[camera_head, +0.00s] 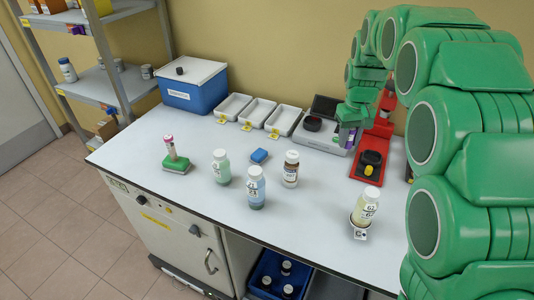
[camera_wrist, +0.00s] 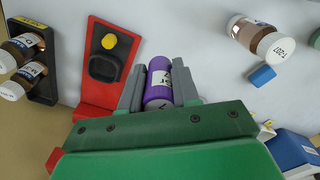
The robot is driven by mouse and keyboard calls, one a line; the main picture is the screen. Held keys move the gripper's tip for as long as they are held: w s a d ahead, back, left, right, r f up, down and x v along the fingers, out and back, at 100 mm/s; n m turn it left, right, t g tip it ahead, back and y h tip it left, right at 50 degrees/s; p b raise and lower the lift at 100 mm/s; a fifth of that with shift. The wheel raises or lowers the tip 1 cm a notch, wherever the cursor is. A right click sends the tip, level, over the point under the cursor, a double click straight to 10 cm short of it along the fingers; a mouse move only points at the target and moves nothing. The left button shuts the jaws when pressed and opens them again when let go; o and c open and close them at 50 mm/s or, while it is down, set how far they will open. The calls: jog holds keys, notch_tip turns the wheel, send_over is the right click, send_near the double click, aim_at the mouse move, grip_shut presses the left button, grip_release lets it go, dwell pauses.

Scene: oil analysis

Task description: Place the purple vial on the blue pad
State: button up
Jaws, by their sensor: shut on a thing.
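The purple vial (camera_wrist: 159,80) is between the two fingers of my gripper (camera_wrist: 159,88) in the wrist view, with its labelled side and one end showing. My gripper (camera_head: 349,138) is shut on it, at the back right of the bench near the scale in the head view. The vial is mostly hidden there. The blue pad (camera_head: 259,156) lies bare on the bench, left of a brown bottle and well left of my gripper. It also shows in the wrist view (camera_wrist: 262,76), at right beside the brown bottle's white cap.
A brown bottle (camera_head: 291,169), a blue bottle (camera_head: 256,187) and a green bottle (camera_head: 221,168) stand around the pad. A green pad (camera_head: 176,168) bears a red-capped vial. White trays (camera_head: 258,112), a scale (camera_head: 318,137) and a red stand (camera_head: 371,158) line the back. A yellowish bottle (camera_head: 366,208) stands front right.

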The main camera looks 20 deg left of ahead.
notch_tip(320, 180, up, 7)
jog(key=shift+f, duration=0.1)
jog(key=s+a, duration=0.6)
jog(key=a, duration=0.4)
jog(key=s+a, duration=0.7)
jog(key=a, duration=0.2)
send_over(259, 153)
jog(key=f, duration=1.4)
jog(key=shift+s+d, duration=0.3)
jog(key=shift+w+a+f, duration=0.15)
jog(key=shift+f, duration=0.25)
jog(key=shift+w+a+f, duration=0.1)
jog(key=shift+w+f, duration=0.05)
jog(key=shift+f, duration=1.5)
jog(key=shift+f, duration=0.15)
